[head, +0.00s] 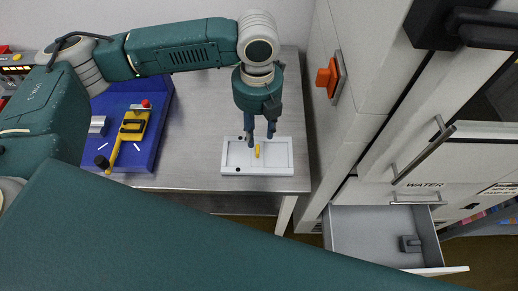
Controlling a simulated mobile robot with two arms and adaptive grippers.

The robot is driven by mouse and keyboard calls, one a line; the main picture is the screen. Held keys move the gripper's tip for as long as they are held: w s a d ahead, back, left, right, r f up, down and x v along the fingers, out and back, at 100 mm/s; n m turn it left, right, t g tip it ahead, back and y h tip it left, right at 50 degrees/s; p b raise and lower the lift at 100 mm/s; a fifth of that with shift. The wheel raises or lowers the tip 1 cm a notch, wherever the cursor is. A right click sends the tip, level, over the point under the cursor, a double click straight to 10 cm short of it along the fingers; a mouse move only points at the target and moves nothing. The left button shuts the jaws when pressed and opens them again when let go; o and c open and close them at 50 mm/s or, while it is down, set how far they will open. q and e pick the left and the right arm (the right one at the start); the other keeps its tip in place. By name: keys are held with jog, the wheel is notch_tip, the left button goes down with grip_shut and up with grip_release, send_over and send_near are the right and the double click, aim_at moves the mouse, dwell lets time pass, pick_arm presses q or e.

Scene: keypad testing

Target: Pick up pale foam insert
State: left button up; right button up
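A flat white tray-like piece (284,171) with shallow recesses lies on the grey bench near its front right corner. I cannot tell whether this is the pale foam insert or a tray holding it. My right gripper is not in view.
A blue board (145,160) with a yellow and black clamp-like tool (130,130) stands left on the metal bench (205,115). White cabinets rise at the right, with an orange knob (325,76). An open drawer (365,235) below holds a dark grey object (409,243).

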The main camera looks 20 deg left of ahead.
aim_at(258, 150)
pick_arm(q)
notch_tip(258, 150, down, 3)
jog(key=shift+s+r, duration=0.1)
jog(key=shift+r, duration=0.1)
jog(key=shift+f, duration=0.35)
jog(key=f, duration=0.1)
jog(key=f+p, duration=0.1)
jog(key=f, duration=0.3)
jog(key=shift+a, duration=0.3)
jog(key=shift+f, duration=0.2)
grip_shut()
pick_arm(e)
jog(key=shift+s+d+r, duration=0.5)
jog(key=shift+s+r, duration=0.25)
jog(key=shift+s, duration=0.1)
